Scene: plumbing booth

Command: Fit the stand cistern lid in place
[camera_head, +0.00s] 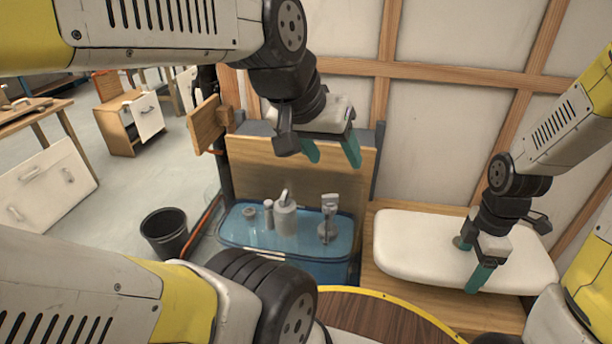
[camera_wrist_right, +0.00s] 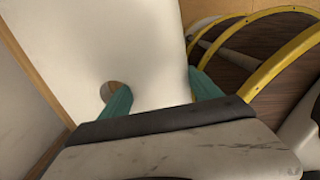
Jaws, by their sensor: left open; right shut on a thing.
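The white cistern lid (camera_head: 415,243) is a rounded slab lying roughly flat over a wooden surface at the right of the head view. It has a round hole near its middle. My right gripper (camera_head: 471,262) is shut on the lid. In the right wrist view the lid (camera_wrist_right: 115,45) runs between the two teal fingers, one at the hole and the other outside the lid's edge. What lies under the lid is hidden, so I cannot tell whether it touches a support. My left gripper (camera_head: 331,151) is open and empty above the blue glass basin.
The blue glass basin (camera_head: 240,243) with a soap dispenser (camera_head: 286,218) and tap (camera_head: 328,218) stands left of the lid. A wooden-framed wall (camera_head: 440,120) closes the back. A black bucket (camera_head: 165,232) stands on the floor. A yellow-rimmed round wooden top (camera_head: 365,318) is in front.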

